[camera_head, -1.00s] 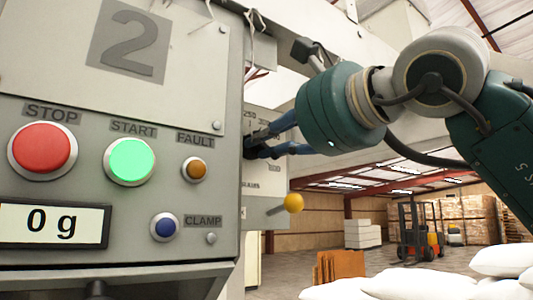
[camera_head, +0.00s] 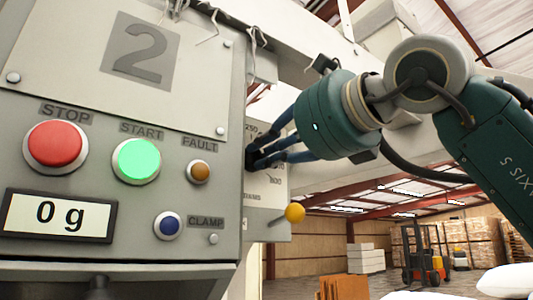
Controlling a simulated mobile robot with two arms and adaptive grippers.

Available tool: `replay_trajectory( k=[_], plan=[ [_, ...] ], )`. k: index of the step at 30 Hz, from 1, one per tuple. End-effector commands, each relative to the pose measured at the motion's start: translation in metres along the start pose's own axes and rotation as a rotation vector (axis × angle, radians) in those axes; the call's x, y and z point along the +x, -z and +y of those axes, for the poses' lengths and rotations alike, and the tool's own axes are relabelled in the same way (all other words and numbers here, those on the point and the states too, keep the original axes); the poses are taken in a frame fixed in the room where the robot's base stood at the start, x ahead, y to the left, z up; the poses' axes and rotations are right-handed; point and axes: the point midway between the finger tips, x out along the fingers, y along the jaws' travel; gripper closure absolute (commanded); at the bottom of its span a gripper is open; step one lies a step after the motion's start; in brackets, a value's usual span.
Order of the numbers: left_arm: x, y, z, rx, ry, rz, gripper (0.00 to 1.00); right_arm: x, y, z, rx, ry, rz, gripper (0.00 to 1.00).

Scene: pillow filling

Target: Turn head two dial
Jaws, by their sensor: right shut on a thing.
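The head two panel is the grey box with a big "2" (camera_head: 142,50) in the camera_head view. On its right side face is a dial plate (camera_head: 262,195) with printed numbers around it. My right gripper (camera_head: 256,156) reaches in from the right, its dark fingertips shut on the dial at this plate. The fingers and the panel edge mostly hide the dial, so its pointer setting cannot be read. My left gripper is not in view.
The front panel has a red STOP button (camera_head: 55,146), a lit green START button (camera_head: 136,160), an amber FAULT lamp (camera_head: 200,171), a blue CLAMP button (camera_head: 168,225) and a "0 g" display (camera_head: 60,215). A yellow knob (camera_head: 295,213) sticks out below the plate. A forklift (camera_head: 423,255) stands behind.

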Motion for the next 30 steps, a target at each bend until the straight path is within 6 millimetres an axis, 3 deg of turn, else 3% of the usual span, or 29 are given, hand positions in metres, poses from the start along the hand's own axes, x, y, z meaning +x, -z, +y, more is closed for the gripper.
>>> replay_trajectory(
  k=[10, 11, 14, 24, 30],
  plan=[
    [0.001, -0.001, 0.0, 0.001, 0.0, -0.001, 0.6, 0.001, 0.003, 0.003, 0.002, -0.006, 0.008, 1.0],
    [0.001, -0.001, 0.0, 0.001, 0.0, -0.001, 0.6, 0.001, 0.003, 0.003, 0.002, -0.006, 0.008, 0.82],
    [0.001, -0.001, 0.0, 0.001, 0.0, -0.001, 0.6, 0.001, 0.003, 0.002, 0.001, -0.005, 0.007, 0.65],
    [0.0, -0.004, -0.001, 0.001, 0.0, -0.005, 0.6, -0.003, 0.001, 0.0, 0.001, -0.001, 0.002, 0.65],
    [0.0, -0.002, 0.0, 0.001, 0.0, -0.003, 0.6, -0.032, 0.0, 0.0, 0.0, 0.0, -0.001, 0.65]
  ],
)
